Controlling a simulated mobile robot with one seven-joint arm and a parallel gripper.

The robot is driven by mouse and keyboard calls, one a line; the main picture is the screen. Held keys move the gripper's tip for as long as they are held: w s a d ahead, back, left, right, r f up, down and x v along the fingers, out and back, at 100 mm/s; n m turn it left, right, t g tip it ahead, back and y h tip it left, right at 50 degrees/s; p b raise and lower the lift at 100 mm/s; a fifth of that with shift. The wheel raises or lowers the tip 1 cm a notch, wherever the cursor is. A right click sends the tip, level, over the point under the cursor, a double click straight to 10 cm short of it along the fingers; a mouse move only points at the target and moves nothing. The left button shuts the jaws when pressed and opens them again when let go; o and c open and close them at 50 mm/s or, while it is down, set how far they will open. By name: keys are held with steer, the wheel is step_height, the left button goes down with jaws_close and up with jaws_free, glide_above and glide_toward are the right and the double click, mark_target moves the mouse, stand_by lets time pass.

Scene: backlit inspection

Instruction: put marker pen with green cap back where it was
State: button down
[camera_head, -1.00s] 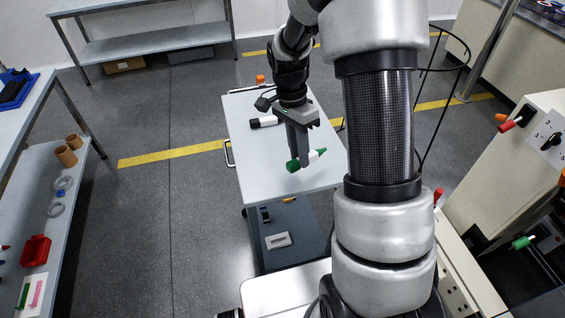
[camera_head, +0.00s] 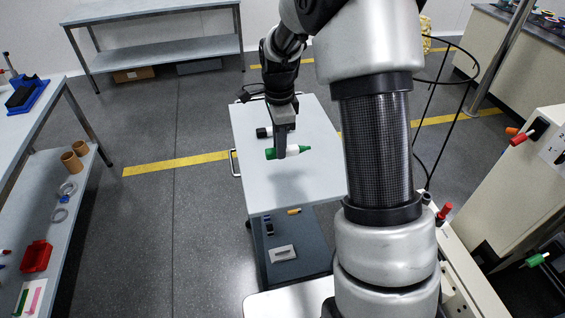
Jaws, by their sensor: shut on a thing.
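The marker pen with green cap (camera_head: 294,152) has a white body with green at both ends. It lies level, roughly left to right, in my gripper (camera_head: 282,153), which is shut on its middle. Gripper and pen are over the light top of the cart (camera_head: 275,195); I cannot tell how far above it the pen is. The gripper finger hides part of the pen. A second pen (camera_head: 263,132), with a black end, lies on the cart just behind, partly hidden by the gripper.
The cart's lower shelf holds a pale block (camera_head: 282,253) and an orange item (camera_head: 294,211). At left, a shelf carries a red bin (camera_head: 36,256) and brown cups (camera_head: 72,163). A pale cabinet (camera_head: 520,190) stands at right. The cart top's front left is bare.

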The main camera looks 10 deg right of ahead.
step_height(320, 180, down, 6)
steer(key=shift+r, duration=0.1)
steer(key=c, duration=1.6)
jaws_free()
steer(key=shift+o, duration=0.2)
